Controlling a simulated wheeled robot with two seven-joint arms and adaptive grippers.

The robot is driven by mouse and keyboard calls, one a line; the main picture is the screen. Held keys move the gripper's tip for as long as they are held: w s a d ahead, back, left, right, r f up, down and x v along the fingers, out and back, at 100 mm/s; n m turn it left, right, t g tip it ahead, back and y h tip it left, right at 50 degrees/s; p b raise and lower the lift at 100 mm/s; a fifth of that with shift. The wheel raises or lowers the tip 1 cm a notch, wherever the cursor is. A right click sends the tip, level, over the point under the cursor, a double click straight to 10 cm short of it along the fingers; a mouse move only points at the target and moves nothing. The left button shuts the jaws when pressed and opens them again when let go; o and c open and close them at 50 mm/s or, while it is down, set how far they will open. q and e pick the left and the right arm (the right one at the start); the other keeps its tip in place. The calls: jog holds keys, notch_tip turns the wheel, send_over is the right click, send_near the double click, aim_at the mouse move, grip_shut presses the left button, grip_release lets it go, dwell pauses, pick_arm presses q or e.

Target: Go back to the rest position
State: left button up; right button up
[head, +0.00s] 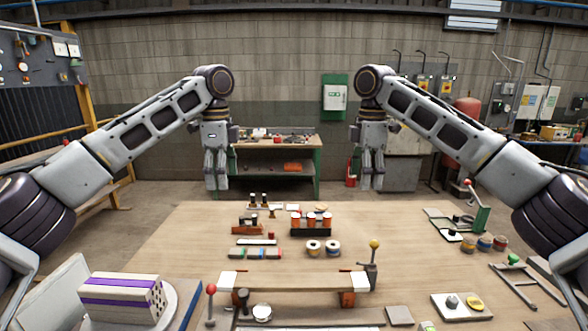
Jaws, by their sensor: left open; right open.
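My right gripper (372,170) hangs pointing down at the same height on the right, above the table's far edge. Both grippers are empty and touch nothing. Both arms reach in from the sides, raised and roughly mirror each other. A hollow brick (122,299) with purple stripes and holes in its end lies on a round pale plate (181,306) at the front left.
The wooden table (180,235) holds a rack of red-and-white cylinders (311,226), tape rolls (313,247), a raised wooden bar (292,281), a red-knobbed lever (211,291) and a yellow-knobbed lever (374,246). A workbench (318,168) stands behind.

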notch_tip(320, 180, up, 7)
jog(key=p, duration=0.6)
jog(key=shift+r+p, duration=0.45)
jog(key=shift+p, duration=0.15)
